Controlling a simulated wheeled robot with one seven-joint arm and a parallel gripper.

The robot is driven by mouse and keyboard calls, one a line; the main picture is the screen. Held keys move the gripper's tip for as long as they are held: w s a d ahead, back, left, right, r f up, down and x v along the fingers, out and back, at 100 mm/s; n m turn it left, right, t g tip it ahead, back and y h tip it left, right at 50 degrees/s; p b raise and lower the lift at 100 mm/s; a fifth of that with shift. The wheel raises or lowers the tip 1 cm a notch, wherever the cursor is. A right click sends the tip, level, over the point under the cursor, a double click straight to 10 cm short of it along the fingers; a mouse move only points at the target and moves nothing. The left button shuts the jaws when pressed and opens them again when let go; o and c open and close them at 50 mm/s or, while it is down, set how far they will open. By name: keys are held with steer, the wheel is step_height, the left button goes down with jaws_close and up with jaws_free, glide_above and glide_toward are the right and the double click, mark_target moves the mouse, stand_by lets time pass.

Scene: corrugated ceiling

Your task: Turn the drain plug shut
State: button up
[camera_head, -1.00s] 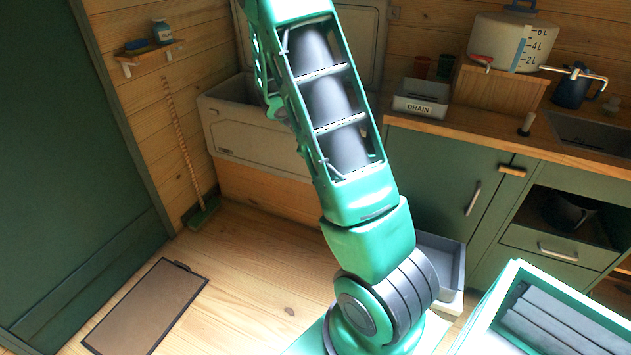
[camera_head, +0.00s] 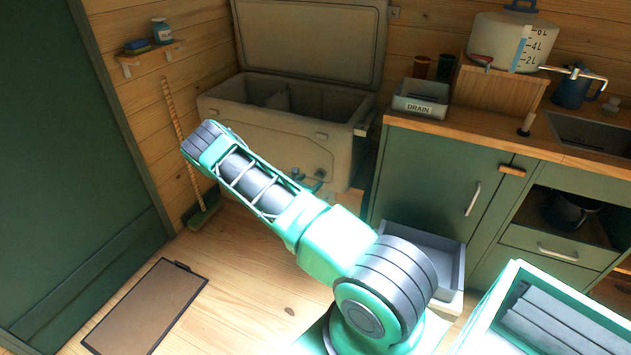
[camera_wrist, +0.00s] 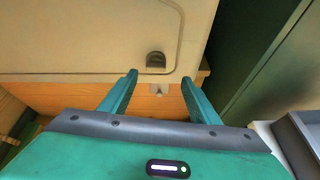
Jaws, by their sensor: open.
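The pale chest (camera_head: 270,130) stands against the back wall with its lid open. In the wrist view, a dark rounded fitting, which looks like the drain plug (camera_wrist: 155,60), sits low on the chest's front. Its turn position is too small to tell. My gripper (camera_wrist: 158,76) is open and empty, with one green finger on each side of the view. The plug shows just beyond the fingertips, roughly midway between them; no contact is visible. A small pale fitting (camera_wrist: 158,90) shows below it, between the fingers. In the head view my gripper is mostly hidden behind my arm.
A wooden plinth (camera_wrist: 80,97) lies under the chest. A green cabinet (camera_head: 430,185) stands close on the right, with a grey tray (camera_head: 440,255) at its foot. A box marked DRAIN (camera_head: 420,100) is on the counter. A broom (camera_head: 180,130) leans at the left.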

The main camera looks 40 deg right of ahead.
mark_target(318, 177)
steer(key=shift+n, duration=0.5)
steer(key=x, duration=0.7)
steer(key=f+x, duration=0.1)
steer(key=x, duration=0.3)
steer(key=shift+w+a+f, duration=0.1)
steer(key=shift+w+a, duration=0.15)
steer(key=shift+w, duration=0.1)
